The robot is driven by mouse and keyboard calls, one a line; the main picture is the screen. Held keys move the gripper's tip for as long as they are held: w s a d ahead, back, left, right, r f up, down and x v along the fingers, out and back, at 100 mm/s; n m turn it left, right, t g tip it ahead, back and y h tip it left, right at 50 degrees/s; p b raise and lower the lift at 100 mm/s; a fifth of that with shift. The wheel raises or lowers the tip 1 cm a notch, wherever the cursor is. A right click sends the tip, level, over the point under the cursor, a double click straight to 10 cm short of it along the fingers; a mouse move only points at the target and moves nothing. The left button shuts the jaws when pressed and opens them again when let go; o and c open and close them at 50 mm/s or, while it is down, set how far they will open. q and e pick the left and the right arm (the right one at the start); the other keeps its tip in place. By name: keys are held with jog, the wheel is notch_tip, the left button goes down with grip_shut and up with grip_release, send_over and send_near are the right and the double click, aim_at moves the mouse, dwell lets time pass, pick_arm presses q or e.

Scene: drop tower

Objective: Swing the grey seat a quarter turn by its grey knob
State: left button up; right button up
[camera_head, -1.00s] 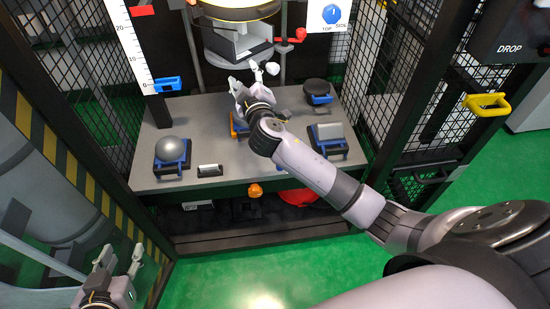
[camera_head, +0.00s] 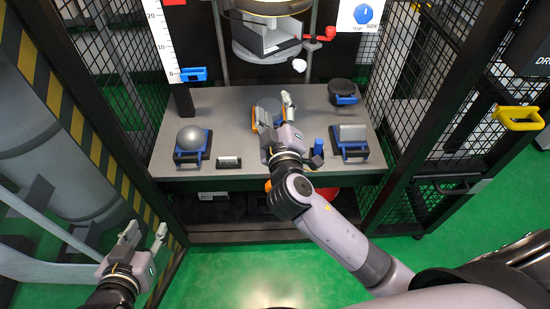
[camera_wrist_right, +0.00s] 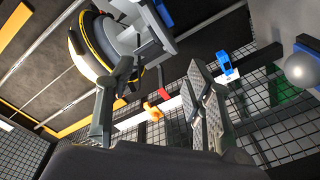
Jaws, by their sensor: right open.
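The grey seat (camera_head: 284,42), a box-like holder, hangs under the yellow-rimmed ring in the head view. It also shows at the top of the right wrist view (camera_wrist_right: 150,28). Its pale grey knob (camera_head: 299,65) sticks out at the front right of the seat. My right gripper (camera_head: 272,106) is open, below and left of the knob and apart from it, in front of the seat and over the table. Its two spread fingers show in the right wrist view (camera_wrist_right: 158,90), with nothing between them. My left gripper (camera_head: 147,232) is open and empty at the lower left, away from the tower.
The grey table (camera_head: 225,108) carries a silver dome (camera_head: 190,138), a dark disc (camera_head: 341,86) and a grey block (camera_head: 353,134) on blue-handled bases. A red handle (camera_head: 325,34) is right of the seat. Mesh walls (camera_head: 420,85) and dark posts flank the table.

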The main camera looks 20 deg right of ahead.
notch_tip(320, 180, down, 16)
jog(key=s+n+g+y+p, duration=0.1)
jog(key=g+y+p, duration=0.1)
jog(key=g+p, duration=0.1)
jog(key=shift+s+a+r+g+p, duration=0.15)
jog(key=shift+s+a+g+p, duration=0.25)
jog(key=shift+g, duration=0.2)
jog(key=shift+c, duration=0.3)
